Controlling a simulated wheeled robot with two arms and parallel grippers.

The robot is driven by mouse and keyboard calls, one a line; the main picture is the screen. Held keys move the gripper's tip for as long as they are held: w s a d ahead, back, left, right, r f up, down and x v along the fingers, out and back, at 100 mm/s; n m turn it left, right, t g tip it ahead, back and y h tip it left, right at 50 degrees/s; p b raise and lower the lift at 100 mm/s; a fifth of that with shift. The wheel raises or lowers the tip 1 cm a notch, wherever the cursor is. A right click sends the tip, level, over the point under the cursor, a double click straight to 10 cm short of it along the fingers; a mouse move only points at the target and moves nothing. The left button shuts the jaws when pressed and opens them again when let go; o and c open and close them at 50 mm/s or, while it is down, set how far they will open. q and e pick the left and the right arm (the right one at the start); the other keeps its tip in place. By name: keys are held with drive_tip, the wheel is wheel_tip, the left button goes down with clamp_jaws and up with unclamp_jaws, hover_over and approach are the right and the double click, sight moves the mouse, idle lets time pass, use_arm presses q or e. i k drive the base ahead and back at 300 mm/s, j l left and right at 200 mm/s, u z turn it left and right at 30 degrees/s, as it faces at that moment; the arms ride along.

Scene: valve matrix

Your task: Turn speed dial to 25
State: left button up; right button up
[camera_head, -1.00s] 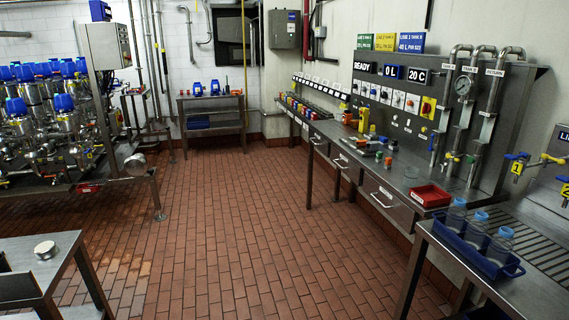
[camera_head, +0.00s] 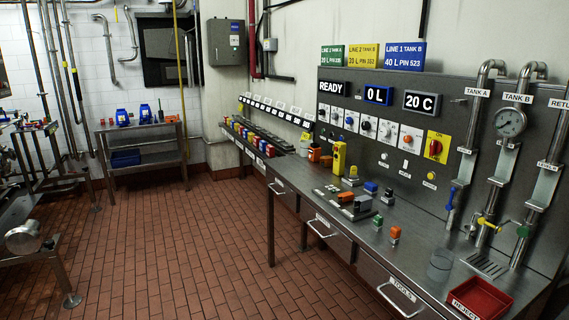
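A row of several small white plates with dials (camera_head: 366,125) runs along the steel control panel (camera_head: 455,110) on the right-hand wall. The plates' small print is too small to read, so I cannot tell which one is the speed dial or where its pointer stands. Above them, black displays show READY (camera_head: 331,88), 0 L (camera_head: 377,95) and 20 C (camera_head: 420,102). A red rotary switch on a yellow plate (camera_head: 437,147) ends the row at the right. Neither of my grippers is in view.
A steel bench (camera_head: 345,222) stands below the panel, with a yellow handheld device (camera_head: 339,158), stamps and a red tray (camera_head: 480,298) on it. Pipes with valves rise at the right.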

sight(365, 126)
drive_tip(key=i+z, duration=0.25)
drive_tip(key=i, duration=0.15)
drive_tip(key=i+j+z, duration=0.25)
drive_tip(key=i, duration=0.2)
drive_tip(key=i+j+z, duration=0.1)
drive_tip(key=i+z, duration=0.15)
drive_tip(key=i, duration=0.15)
